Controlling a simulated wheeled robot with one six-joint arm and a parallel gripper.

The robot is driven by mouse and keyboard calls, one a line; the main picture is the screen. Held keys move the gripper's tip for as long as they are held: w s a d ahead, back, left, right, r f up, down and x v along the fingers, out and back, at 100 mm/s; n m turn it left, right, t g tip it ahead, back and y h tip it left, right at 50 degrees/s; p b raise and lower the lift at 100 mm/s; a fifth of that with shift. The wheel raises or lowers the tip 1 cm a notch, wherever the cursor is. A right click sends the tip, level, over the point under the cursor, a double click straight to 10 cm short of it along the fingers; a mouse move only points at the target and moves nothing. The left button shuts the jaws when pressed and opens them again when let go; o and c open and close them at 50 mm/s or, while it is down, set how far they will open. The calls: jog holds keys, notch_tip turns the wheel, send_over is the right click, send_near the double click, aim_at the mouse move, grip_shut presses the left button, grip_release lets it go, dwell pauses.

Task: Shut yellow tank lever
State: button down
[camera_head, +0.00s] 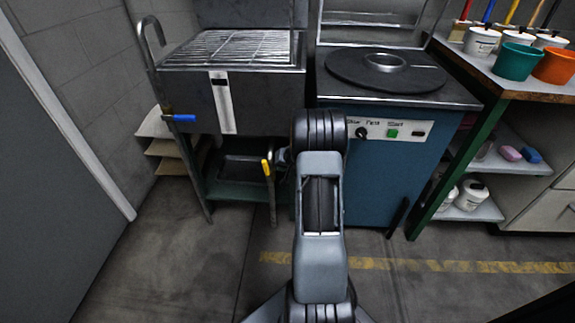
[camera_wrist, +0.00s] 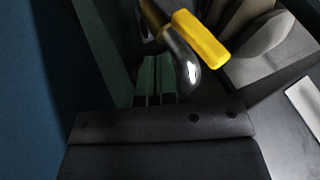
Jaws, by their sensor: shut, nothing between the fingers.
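The yellow tank lever (camera_head: 267,168) is on a thin metal drain pipe (camera_head: 272,205) below the tank, just left of my arm in the head view. There its handle looks nearly upright, roughly in line with the pipe. In the wrist view the yellow lever handle (camera_wrist: 201,40) slants beyond and right of my fingertips, above a shiny curved pipe (camera_wrist: 184,62). My gripper (camera_wrist: 157,62) is shut and empty, its green fingers close beside the pipe. I cannot tell whether they touch it. My arm hides most of the gripper in the head view.
A steel tank with a wire rack (camera_head: 232,47) stands above, with a blue lever (camera_head: 180,117) on its left pipe. A blue cabinet (camera_head: 385,170) with a round black plate stands right. A shelf bench (camera_head: 520,85) holds tubs and buckets. The floor in front is clear.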

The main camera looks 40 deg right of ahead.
aim_at(269, 169)
jog(key=shift+w+a, duration=1.15)
jog(key=shift+a, duration=0.05)
jog(key=shift+r, duration=0.1)
